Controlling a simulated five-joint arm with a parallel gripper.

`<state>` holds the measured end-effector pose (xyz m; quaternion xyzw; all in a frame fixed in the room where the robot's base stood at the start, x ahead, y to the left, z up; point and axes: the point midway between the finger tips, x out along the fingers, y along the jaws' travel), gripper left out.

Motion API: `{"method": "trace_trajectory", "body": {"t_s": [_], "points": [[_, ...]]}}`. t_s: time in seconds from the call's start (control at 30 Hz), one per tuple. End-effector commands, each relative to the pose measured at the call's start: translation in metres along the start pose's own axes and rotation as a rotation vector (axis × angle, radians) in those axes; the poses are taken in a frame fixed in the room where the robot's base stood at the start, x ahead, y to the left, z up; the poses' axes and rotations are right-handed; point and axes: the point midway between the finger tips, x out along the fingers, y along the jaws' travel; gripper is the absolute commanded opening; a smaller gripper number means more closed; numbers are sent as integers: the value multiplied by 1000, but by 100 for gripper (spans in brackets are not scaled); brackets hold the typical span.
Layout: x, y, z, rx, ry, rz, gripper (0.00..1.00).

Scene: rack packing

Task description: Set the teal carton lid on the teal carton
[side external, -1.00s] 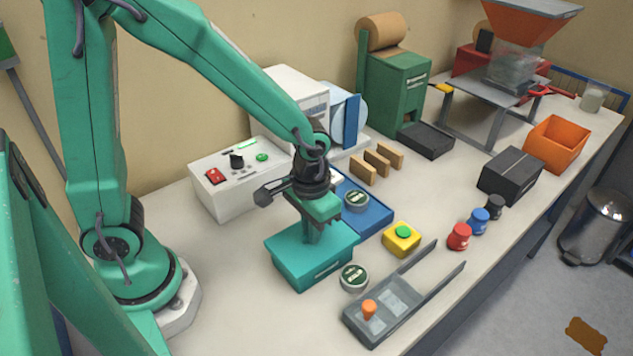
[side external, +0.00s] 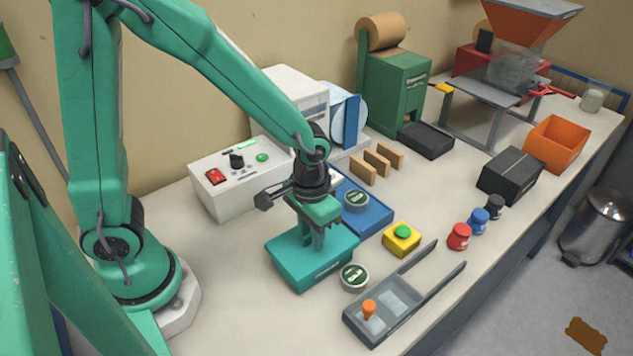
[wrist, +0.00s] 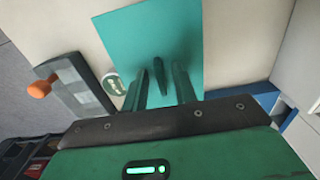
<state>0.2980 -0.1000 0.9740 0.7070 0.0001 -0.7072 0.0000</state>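The teal carton (side external: 318,279) stands on the bench in front of the control box. The flat teal lid (side external: 285,248) lies over its top and looks level. In the wrist view the lid (wrist: 140,40) shows as a broad teal panel, with a narrow upright grip (wrist: 159,82) on it. My gripper (side external: 312,244) is directly over the lid, pointing down. In the wrist view my gripper's fingers (wrist: 160,88) stand on both sides of the grip, with gaps visible. The carton's inside is hidden.
A round tin (side external: 354,277) is close to the carton's right. A blue tray (side external: 374,221) with another tin lies behind it. A grey channel with an orange knob (side external: 369,308) is in front right. A yellow button box (side external: 402,238) and a white control box (side external: 238,190) stand nearby.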

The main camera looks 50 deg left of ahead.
Motion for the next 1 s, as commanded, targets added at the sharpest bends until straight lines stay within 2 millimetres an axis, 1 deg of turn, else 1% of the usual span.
{"method": "trace_trajectory", "body": {"t_s": [0.17,0.37,0.57,0.8,1.0], "points": [[-5,0,0,0,2,1,28],[-21,0,-1,0,3,1,28],[-48,0,-1,0,5,2,28],[-89,0,-1,0,5,2,28],[-115,0,-1,0,3,1,28]]}}
